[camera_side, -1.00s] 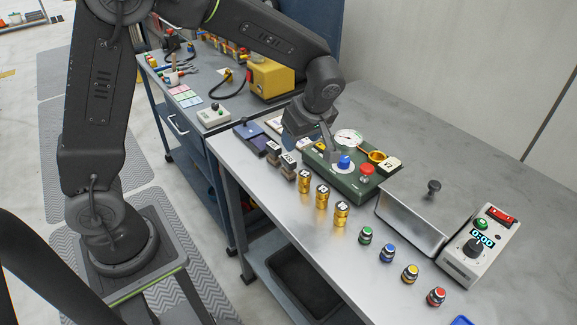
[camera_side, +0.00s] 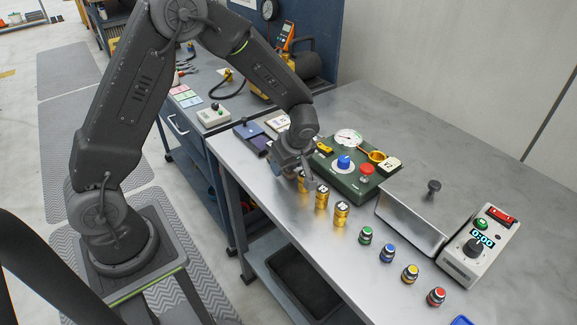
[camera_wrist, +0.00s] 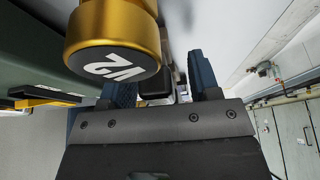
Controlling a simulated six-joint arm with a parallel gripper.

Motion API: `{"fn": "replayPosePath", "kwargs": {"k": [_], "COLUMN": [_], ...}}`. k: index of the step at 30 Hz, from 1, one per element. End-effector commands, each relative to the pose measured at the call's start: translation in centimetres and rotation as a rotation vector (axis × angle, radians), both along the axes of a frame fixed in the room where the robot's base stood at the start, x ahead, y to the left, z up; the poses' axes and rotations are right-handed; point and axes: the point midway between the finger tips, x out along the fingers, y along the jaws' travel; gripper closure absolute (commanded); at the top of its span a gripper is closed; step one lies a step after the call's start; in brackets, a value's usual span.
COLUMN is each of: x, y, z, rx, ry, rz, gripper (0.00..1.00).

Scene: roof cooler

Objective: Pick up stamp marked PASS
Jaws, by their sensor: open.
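My gripper (camera_side: 296,172) is low over the near left edge of the metal bench, beside the row of gold cylinders. The two small dark stamps at this spot are hidden behind it in the side view. In the wrist view, the two blue fingers of my gripper (camera_wrist: 161,85) are apart. A dark block (camera_wrist: 156,86), perhaps a stamp, shows between them; I cannot tell whether they touch it. No PASS marking is readable.
A gold cylinder with a black V2 cap (camera_wrist: 112,42) looms close to the gripper. Another gold cylinder (camera_side: 341,215) stands to the right. A green box with a gauge (camera_side: 345,185) is behind. Small capped jars (camera_side: 387,253) line the front edge.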

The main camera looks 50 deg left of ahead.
Motion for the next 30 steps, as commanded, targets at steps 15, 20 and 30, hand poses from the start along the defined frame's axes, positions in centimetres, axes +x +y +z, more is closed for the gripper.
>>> {"fn": "replayPosePath", "kwargs": {"k": [15, 20, 30], "x": [0.04, 0.04, 0.05], "y": [0.12, 0.12, 0.12], "z": [-0.3, -0.3, -0.27], "rx": [0.0, 0.0, 0.0], "ry": [-0.001, -0.001, -0.002], "rz": [0.0, 0.0, -0.001], "gripper": [0.67, 0.82, 0.98]}}
